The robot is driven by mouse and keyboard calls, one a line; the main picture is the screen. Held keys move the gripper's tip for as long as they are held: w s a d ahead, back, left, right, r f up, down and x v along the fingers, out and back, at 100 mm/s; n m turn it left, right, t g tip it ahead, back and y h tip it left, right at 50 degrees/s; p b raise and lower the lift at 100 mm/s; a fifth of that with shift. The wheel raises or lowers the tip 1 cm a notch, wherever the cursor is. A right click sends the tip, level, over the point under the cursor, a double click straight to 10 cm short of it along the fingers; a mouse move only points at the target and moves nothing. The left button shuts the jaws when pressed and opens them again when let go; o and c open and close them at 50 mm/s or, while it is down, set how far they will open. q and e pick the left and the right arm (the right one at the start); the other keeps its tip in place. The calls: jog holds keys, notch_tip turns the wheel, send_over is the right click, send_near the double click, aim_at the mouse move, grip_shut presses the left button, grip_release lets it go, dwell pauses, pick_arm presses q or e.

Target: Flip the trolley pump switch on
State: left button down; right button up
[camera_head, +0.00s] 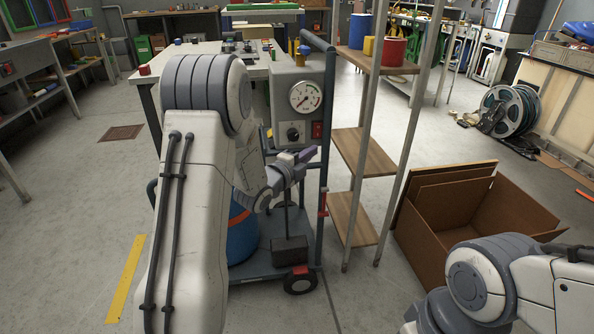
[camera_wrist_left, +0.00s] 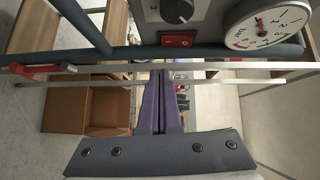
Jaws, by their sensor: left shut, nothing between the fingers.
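The pump trolley (camera_head: 261,258) stands in the middle of the head view, with a grey panel on its upright. The panel carries a white gauge (camera_head: 305,97), a black knob (camera_head: 293,134) and a red switch (camera_head: 317,130). In the left wrist view, the red switch (camera_wrist_left: 179,40) sits beside the knob (camera_wrist_left: 177,9) and gauge (camera_wrist_left: 266,24); its position on or off cannot be told. My left gripper (camera_head: 309,154) has its purple fingers shut and empty, just below the switch and apart from it. The fingertips (camera_wrist_left: 158,72) point toward the panel. My right gripper is out of view.
A shelf rack (camera_head: 360,152) with posts stands close to the right of the trolley. An open cardboard box (camera_head: 475,222) lies further right. A workbench (camera_head: 190,55) is behind the trolley. A hose reel (camera_head: 510,109) stands at the back right.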

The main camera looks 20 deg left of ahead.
pick_arm(q)
jog(key=d+v, duration=0.1)
jog(key=v, duration=0.6)
jog(key=shift+s+a+f, duration=0.15)
jog(key=shift+s+f, duration=0.1)
jog(key=shift+f, duration=0.2)
jog(key=s+d+f+n+g+y, duration=0.1)
jog(key=s+d+f+n+g, duration=0.2)
jog(key=d, duration=0.4)
jog(key=s+d+n+g, duration=0.3)
jog(key=s+d+g, duration=0.15)
jog(key=d, duration=0.35)
jog(key=s+d+n+g+y, duration=0.1)
jog(key=s+d+n+g, duration=0.3)
jog(key=s, duration=0.9)
jog(key=s+d+n+g, duration=0.2)
jog(key=s+g, duration=0.3)
jog(key=s, duration=0.8)
notch_tip(320, 180, up, 32)
jog(key=p, duration=3.2)
jog(key=shift+d, duration=0.2)
